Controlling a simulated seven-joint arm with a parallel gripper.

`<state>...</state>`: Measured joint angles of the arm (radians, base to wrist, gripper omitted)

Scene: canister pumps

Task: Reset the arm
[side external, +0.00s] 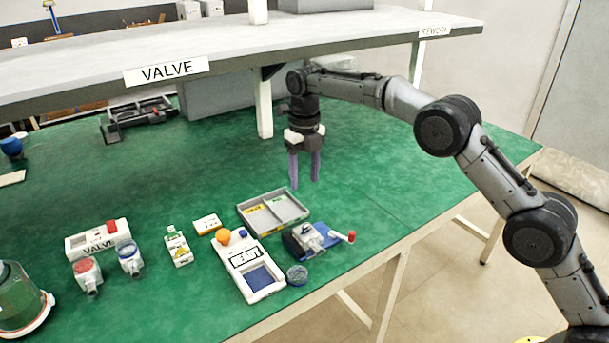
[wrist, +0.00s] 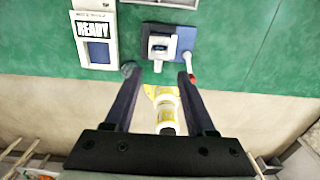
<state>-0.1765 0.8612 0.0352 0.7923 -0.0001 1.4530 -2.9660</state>
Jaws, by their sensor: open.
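My gripper (side external: 305,180) hangs with its fingers pointing down, open and empty, in the air above the green table behind the grey tray. In the wrist view its two dark fingers (wrist: 158,75) are spread apart. The pump unit on a blue plate (side external: 312,240), with a red-tipped handle, stands on the table near its front edge, and also shows in the wrist view (wrist: 160,46). The white READY tray (side external: 262,283) with a blue pad lies left of it. A small dark blue round piece (side external: 297,275) lies between them. Nothing touches my gripper.
A grey divided tray (side external: 272,213) lies behind the READY tray. The white VALVE block (side external: 98,240) and two valves with red (side external: 87,274) and blue (side external: 130,258) tops stand left. The shelf (side external: 200,70) overhangs the table's back.

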